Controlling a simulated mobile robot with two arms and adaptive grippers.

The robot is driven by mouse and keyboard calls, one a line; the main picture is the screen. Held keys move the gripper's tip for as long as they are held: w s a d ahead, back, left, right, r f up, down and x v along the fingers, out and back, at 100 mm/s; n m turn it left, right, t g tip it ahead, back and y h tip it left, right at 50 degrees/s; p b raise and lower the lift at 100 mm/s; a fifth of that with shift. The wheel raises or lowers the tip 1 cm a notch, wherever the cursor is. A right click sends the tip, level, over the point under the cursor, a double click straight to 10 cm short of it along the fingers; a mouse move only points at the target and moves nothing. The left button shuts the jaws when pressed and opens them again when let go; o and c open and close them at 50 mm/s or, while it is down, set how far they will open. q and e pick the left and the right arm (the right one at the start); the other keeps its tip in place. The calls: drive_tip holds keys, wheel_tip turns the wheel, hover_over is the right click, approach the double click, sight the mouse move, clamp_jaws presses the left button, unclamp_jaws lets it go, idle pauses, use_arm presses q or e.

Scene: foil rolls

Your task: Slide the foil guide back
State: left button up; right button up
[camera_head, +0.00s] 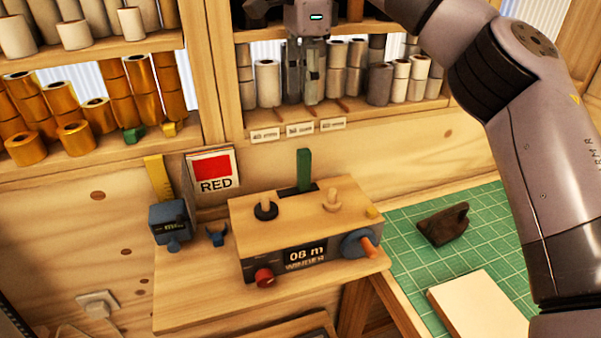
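A wooden winder box (318,222) reading "08 m WINDER" stands on a wooden shelf. A green upright piece (304,170) rises from a dark slot in its top, near the back; it may be the foil guide, but no label shows this. Two wooden pegs stand on the top, one on a black disc (265,210). My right gripper (303,101) points down above and behind the box, before the foil shelf, apart from the green piece. Its two fingers look close together, and I cannot tell how far apart they are. My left gripper is out of view.
A red knob (264,277) and an orange-handled blue crank (364,245) are on the box front. A blue device (170,222), small blue part (216,237) and RED card (212,172) are left. A green mat (400,236) with a dark block (443,224) is right.

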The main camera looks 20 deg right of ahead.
drive_tip(key=b, duration=0.1)
hover_over(303, 167)
drive_tip(key=w, duration=0.1)
drive_tip(key=f, duration=0.4)
drive_tip(key=shift+w+d+f, duration=0.1)
drive_tip(key=shift+d+f, duration=0.15)
use_arm(q)
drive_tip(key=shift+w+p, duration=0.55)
drive_tip(key=shift+p, duration=0.25)
use_arm(e)
wheel_tip(303, 167, down, 14)
drive_tip(key=shift+r, duration=0.2)
drive_tip(key=shift+c, duration=0.5)
clamp_jaws()
